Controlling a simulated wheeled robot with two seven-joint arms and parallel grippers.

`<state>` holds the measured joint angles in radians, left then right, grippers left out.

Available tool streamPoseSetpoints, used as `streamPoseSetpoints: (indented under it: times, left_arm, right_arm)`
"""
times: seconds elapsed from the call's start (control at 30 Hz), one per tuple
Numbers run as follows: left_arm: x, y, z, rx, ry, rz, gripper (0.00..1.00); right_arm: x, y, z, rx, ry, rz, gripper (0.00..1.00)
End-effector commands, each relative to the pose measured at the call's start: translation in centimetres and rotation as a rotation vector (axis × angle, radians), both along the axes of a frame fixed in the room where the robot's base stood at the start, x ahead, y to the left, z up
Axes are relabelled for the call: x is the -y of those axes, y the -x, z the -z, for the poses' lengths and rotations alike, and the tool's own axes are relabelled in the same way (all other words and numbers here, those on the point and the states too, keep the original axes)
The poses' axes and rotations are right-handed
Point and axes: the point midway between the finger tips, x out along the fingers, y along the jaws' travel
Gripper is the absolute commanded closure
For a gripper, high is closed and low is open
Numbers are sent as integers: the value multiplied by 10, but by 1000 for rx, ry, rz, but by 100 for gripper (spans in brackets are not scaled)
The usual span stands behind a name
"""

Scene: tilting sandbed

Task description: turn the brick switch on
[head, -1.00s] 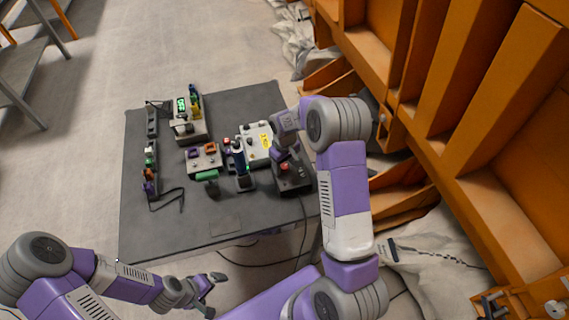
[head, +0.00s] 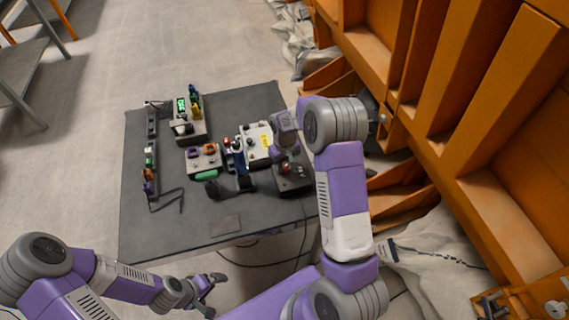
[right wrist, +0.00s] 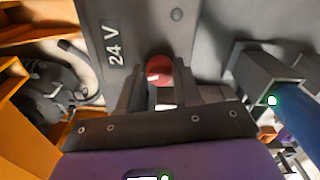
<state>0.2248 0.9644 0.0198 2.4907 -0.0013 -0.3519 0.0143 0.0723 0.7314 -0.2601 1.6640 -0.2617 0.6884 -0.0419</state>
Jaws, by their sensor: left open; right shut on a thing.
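The brick is a dark grey box marked "24 V" (head: 294,185) at the right edge of the table. A red round-topped switch (right wrist: 159,69) stands on it in the right wrist view, with a pale part below the red top. My right gripper (right wrist: 163,95) has its dark fingers close on both sides of this switch and is shut on it. In the head view my right gripper is partly hidden by its own wrist, and the red top (head: 288,168) shows small beside it. Which way the switch is set cannot be told. My left gripper (head: 209,290) is open and empty, in front of the table.
The grey table (head: 150,235) has a clear front area. Orange shelving (head: 480,100) is close on the right.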

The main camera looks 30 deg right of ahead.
Motion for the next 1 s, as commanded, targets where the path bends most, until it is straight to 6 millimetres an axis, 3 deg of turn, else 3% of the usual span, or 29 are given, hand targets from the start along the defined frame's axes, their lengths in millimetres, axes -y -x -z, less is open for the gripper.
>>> streamPoseSetpoints:
  times: [0.6,1.0]
  left_arm:
    - [0,0,-6,0,0,0,0]
    - [0,0,-12,0,0,0,0]
  right_arm:
    - [0,-1,-1,2,1,566,97]
    - [0,-1,-1,2,1,814,97]
